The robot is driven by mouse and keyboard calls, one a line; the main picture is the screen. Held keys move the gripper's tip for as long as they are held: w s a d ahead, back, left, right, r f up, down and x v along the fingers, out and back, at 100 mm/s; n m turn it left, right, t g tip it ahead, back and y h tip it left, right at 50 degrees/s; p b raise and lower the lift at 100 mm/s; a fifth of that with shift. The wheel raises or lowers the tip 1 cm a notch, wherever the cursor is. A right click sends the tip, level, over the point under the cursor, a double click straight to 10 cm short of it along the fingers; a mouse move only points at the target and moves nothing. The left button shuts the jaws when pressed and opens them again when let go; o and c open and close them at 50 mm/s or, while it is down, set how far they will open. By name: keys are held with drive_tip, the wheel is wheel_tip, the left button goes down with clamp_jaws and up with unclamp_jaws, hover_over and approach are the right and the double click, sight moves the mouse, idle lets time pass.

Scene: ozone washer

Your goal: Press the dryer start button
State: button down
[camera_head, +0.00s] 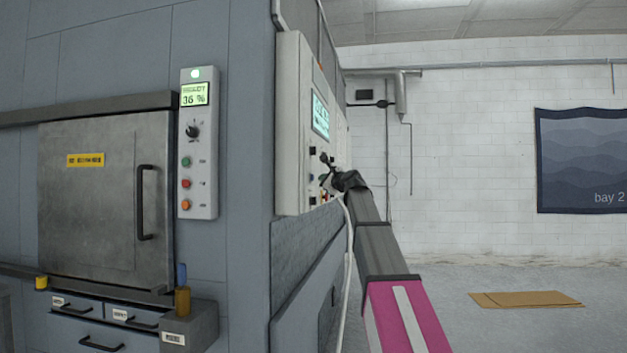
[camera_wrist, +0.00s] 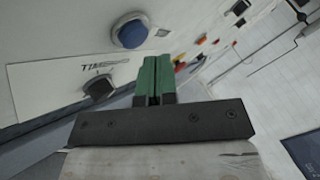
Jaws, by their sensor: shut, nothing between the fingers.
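My gripper (camera_head: 327,165) is at the end of my arm, close to the white control panel (camera_head: 293,110) seen edge-on in the head view. In the wrist view its green fingers (camera_wrist: 155,62) are shut together with nothing between them. A round blue button (camera_wrist: 131,32) in a pale ring is on the panel, up and to the left of the fingertips. A dark knob (camera_wrist: 99,87) marked "TIMER" is lower left of the fingers. I cannot read which button is the dryer start, nor tell whether the fingertips touch the panel.
Orange and red controls (camera_wrist: 201,40) lie farther along the panel. A narrow control box (camera_head: 199,140) with a lit "36 %" display and coloured buttons stands beside a closed steel door (camera_head: 105,190). A white cable (camera_head: 347,270) hangs below the panel. Flat cardboard (camera_head: 526,299) lies on the open floor.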

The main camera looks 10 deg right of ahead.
drive_tip(key=shift+a, duration=0.1)
idle(0.7)
drive_tip(key=shift+w+a, duration=0.15)
drive_tip(key=shift+a, duration=0.2)
drive_tip(key=shift+w+a, duration=0.15)
drive_tip(key=shift+a, duration=0.3)
idle(1.1)
drive_tip(key=shift+d, duration=0.1)
drive_tip(key=shift+s+d, duration=0.3)
drive_tip(key=shift+d, duration=0.45)
drive_tip(key=shift+d, duration=0.1)
drive_tip(key=d, duration=0.1)
drive_tip(key=s+d, duration=0.1)
drive_tip(key=d, duration=0.2)
drive_tip(key=shift+s+d, duration=0.3)
drive_tip(key=shift+f, duration=0.1)
idle(0.5)
